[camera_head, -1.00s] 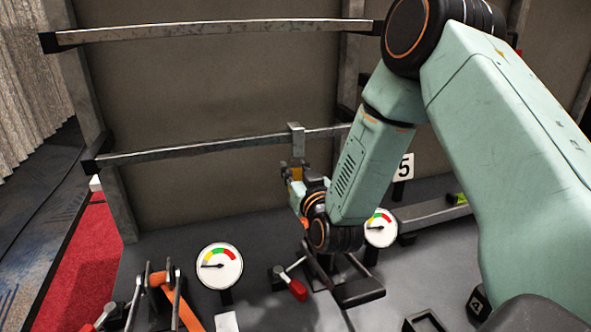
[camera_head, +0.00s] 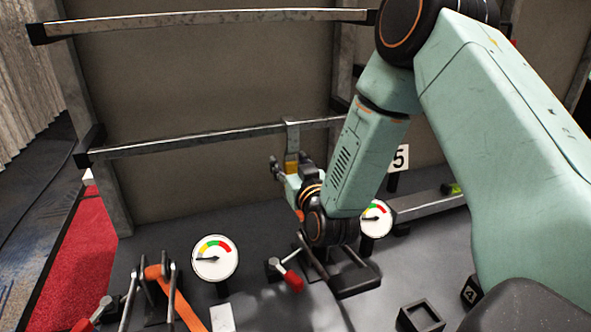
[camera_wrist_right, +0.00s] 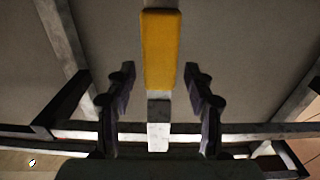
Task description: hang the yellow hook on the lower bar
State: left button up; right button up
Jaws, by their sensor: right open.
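The yellow hook (camera_head: 291,158) has a grey metal top that sits over the lower bar (camera_head: 200,146), with its yellow part below the bar. In the right wrist view the yellow part (camera_wrist_right: 161,50) stands between the two dark fingers of my right gripper (camera_wrist_right: 158,78), with a gap on each side. The lower bar also crosses that view (camera_wrist_right: 255,128). In the head view my right gripper (camera_head: 289,172) is open just below and around the hook, partly hidden by its own wrist. My left gripper is not in view.
An upper bar (camera_head: 210,21) runs above, in front of a grey panel. On the dark bench are a gauge (camera_head: 215,258), a second gauge (camera_head: 376,219), a red-handled lever (camera_head: 290,282), an orange strap (camera_head: 165,290) and a black open box (camera_head: 421,317).

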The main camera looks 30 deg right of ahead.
jog(key=v, duration=1.1)
jog(key=shift+s, duration=0.3)
notch_tip(320, 180, up, 10)
jog(key=p, duration=1)
